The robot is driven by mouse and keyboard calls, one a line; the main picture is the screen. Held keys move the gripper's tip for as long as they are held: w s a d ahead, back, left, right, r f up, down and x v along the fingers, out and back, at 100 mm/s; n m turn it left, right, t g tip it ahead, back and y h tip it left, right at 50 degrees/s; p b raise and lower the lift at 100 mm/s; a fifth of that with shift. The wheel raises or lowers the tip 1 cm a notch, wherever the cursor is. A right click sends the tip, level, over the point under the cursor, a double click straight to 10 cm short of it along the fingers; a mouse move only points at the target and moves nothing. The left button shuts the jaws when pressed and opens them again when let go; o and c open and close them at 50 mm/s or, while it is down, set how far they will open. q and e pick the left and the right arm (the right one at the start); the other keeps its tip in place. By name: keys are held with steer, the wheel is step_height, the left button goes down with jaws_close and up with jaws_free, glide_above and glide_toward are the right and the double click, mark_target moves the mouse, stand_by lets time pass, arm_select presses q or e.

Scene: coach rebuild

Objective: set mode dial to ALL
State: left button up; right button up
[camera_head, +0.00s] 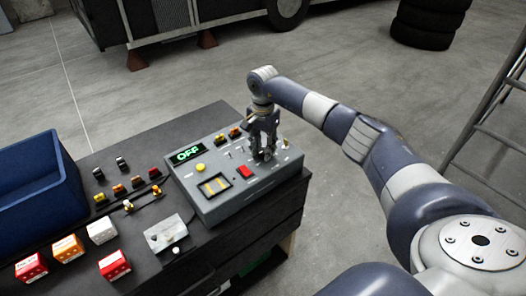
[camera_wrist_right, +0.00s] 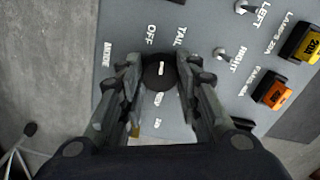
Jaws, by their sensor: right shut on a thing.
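The mode dial (camera_wrist_right: 160,73) is a round black knob with a small white mark, on the grey control box (camera_head: 213,208). OFF and TAIL are printed beside it, with other labels too small or partly hidden to read. The box's green display (camera_head: 187,154) reads OFF. My right gripper (camera_head: 262,156) points down at the box; in the right wrist view its fingertips (camera_wrist_right: 161,75) are closed on either side of the dial. The gripper hides the dial in the head view. My left gripper is out of view.
Toggle switches (camera_wrist_right: 219,53) and orange and yellow fuses (camera_wrist_right: 274,94) sit near the dial. The box also has a red button (camera_head: 244,172) and a yellow button (camera_head: 200,167). A blue bin (camera_head: 40,185) and several small colored boxes (camera_head: 68,248) stand left on the dark bench.

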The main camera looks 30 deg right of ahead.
steer(key=m+b, duration=0.1)
steer(key=m, duration=0.4)
steer(key=shift+f+m+b, duration=0.1)
steer(key=shift+m+b, duration=0.2)
steer(key=shift+b, duration=0.1)
steer(key=m, duration=0.5)
steer(key=shift+b, duration=0.4)
steer(key=m, duration=0.5)
steer(key=shift+m, duration=0.4)
steer(key=m, duration=0.6)
steer(key=m+p, duration=0.1)
steer(key=m, duration=0.4)
steer(key=shift+m, duration=0.4)
steer(key=m+p, duration=0.1)
steer(key=m, duration=0.4)
steer(key=shift+r, duration=0.2)
steer(key=m+p, duration=0.2)
steer(key=m, duration=0.3)
steer(key=shift+m, duration=0.4)
steer(key=m+p, duration=0.2)
steer(key=m, duration=0.4)
